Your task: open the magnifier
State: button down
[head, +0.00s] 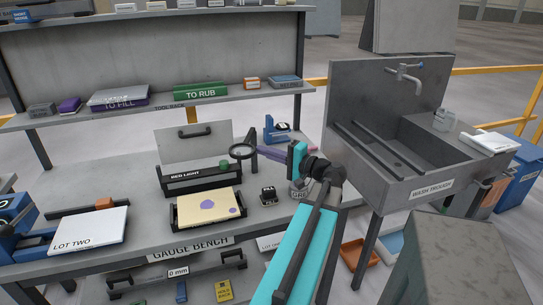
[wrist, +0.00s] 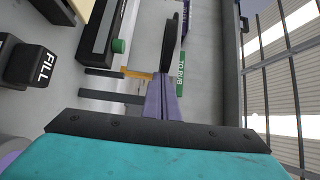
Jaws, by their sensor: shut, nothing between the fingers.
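The magnifier (head: 242,152) is a round lens in a dark rim, raised above the gauge bench near a dark upright post. In the wrist view a dark ring (wrist: 169,42), seen nearly edge-on, looks like its rim. My gripper (head: 259,149) has purple fingers that are shut and empty. Their tips point left at the magnifier in the head view. In the wrist view the closed fingers (wrist: 162,78) end just short of the ring; I cannot tell whether they touch it. The magnifier's hinge is not clear.
A tray with a cream sheet (head: 209,206) lies in front. A small black block (head: 268,195) sits near my arm. The tool rack shelf (head: 150,113) is behind; a wash trough (head: 425,150) is right.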

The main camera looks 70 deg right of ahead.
jog(key=shift+w+a, duration=0.45)
jog(key=shift+w, duration=0.1)
jog(key=shift+d, duration=0.1)
jog(key=d+b+v, duration=0.2)
jog(key=b+v, duration=0.1)
jog(key=v, duration=0.9)
jog(key=shift+s, duration=0.3)
dwell(0.7)
